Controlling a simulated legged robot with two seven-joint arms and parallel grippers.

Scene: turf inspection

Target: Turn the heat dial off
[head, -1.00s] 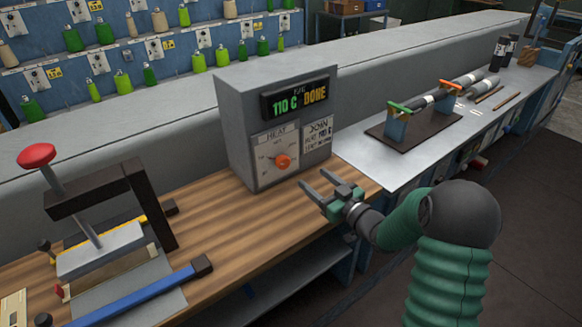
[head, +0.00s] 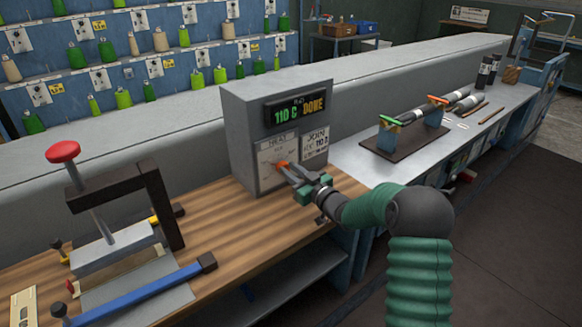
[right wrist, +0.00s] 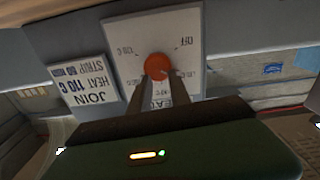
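The heat dial is an orange knob (head: 281,165) on a pale scale plate (head: 270,152) on the front of a grey control box (head: 238,130). My right gripper (head: 284,170) is at the knob, partly covering it in the head view. In the right wrist view the picture is upside down; the knob (right wrist: 158,66) shows between and just beyond the two fingertips. OFF is printed at upper right of the knob there and 120 C at upper left. Whether the fingers press on the knob is unclear. My left gripper is out of view.
A press with a red ball handle (head: 63,151) and a blue bar (head: 140,293) stand left on the wooden bench (head: 215,225). A rack holding a dark shaft (head: 410,118) stands on the metal bench to the right.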

